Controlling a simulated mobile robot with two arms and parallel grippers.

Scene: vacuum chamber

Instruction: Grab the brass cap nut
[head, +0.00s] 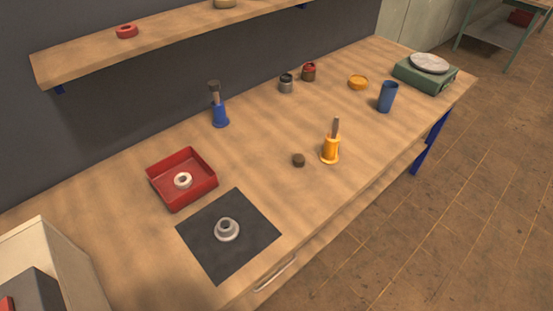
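I cannot tell for certain which thing is the brass cap nut. A small dark brown round piece (299,160) stands on the wooden workbench (260,130), left of an orange holder (330,150) with a handle sticking up. A low yellow-orange round piece (357,82) lies farther back, left of a blue cup (387,97). A grey flanged ring-shaped part (227,230) sits on a black mat (210,250) near the front. Neither of my grippers is in view.
A red tray (182,199) holds a white ring (183,180). A blue holder (220,115) and two small cans (286,83) (309,72) stand toward the back. A green scale (425,78) is at the far right end. A shelf (150,35) overhangs the back. The bench middle is mostly clear.

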